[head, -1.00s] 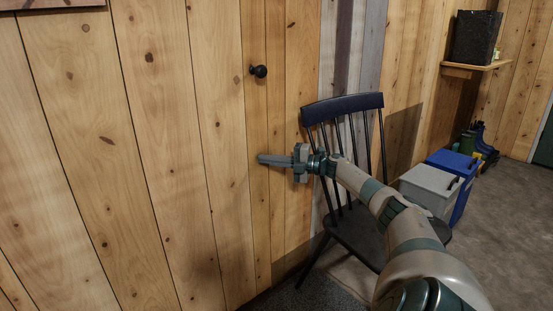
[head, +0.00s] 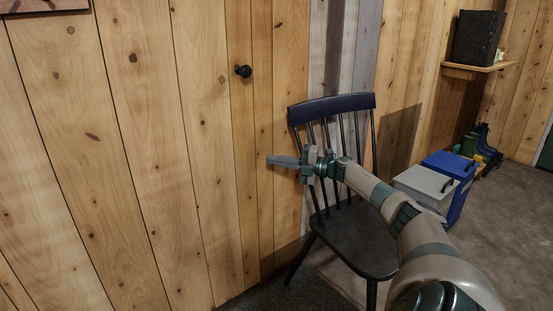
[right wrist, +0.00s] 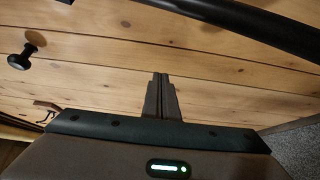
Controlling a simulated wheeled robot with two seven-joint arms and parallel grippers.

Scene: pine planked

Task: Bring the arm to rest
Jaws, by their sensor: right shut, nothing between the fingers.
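My right gripper (head: 284,161) is shut and empty, held out in the air in front of the pine plank wall. Its closed fingers point left in the head view, below and to the right of a black round knob (head: 243,71). In the right wrist view the shut fingers (right wrist: 161,82) stand against the planks, and the knob (right wrist: 20,60) is at the left. My right arm comes in from the lower right and passes in front of a black spindle-back chair (head: 350,240), hiding part of its back. My left gripper is not in view.
The chair stands close to the wall. A grey bin (head: 424,186) and a blue bin (head: 461,172) stand on the floor at the right, with boots (head: 482,140) behind. A shelf (head: 480,69) holds a black basket (head: 478,38). The brown floor (head: 510,230) at right is clear.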

